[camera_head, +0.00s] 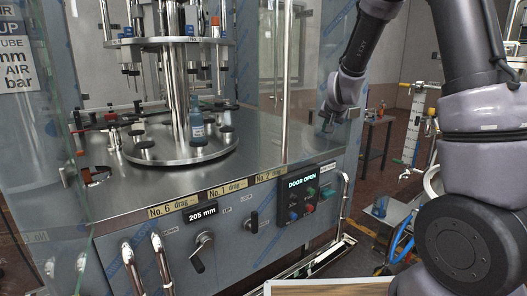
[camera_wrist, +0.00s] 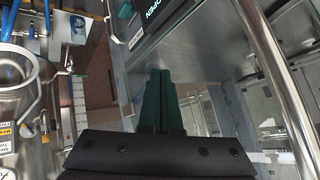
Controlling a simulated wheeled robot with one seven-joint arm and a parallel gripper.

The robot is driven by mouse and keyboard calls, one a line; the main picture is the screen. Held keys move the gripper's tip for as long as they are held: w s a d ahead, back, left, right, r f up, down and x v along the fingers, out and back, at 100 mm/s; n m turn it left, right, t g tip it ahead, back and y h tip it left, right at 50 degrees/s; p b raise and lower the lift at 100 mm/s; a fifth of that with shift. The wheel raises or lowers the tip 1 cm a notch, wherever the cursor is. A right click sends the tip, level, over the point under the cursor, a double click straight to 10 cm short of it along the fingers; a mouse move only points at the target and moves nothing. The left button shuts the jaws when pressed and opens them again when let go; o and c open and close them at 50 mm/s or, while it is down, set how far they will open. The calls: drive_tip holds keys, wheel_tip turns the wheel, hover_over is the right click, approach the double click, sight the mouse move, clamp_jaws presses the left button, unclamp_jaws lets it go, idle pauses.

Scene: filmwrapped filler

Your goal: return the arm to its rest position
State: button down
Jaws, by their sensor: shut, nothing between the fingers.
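My arm rises at the right of the head view and bends over toward the filling machine (camera_head: 225,205). My gripper (camera_head: 328,124) hangs at the right edge of the machine's steel top, above the front panel; its fingers are small and dark there. In the wrist view my gripper (camera_wrist: 159,73) shows as two dark green fingers side by side, shut, with nothing held between them. Whether the gripper touches the machine, I cannot tell.
A bottle (camera_head: 197,126) stands on the round steel turntable (camera_head: 165,157). The panel display (camera_head: 301,181) reads "DOOR OPEN". A small table (camera_head: 378,122) stands behind to the right. In the wrist view, a steel rail (camera_wrist: 272,75) and a steel vessel (camera_wrist: 18,75) flank my gripper.

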drive_tip(key=s+d+r+g+y, duration=0.1)
drive_tip(key=s+r+y, duration=0.2)
drive_tip(key=s+r, duration=1.2)
drive_tip(key=s+d+n+g, duration=0.1)
drive_tip(key=s, duration=1.8)
drive_tip(key=shift+s+d+r+h, duration=0.15)
drive_tip(key=shift+d+r+h, duration=0.15)
drive_tip(key=shift+d+h, duration=0.1)
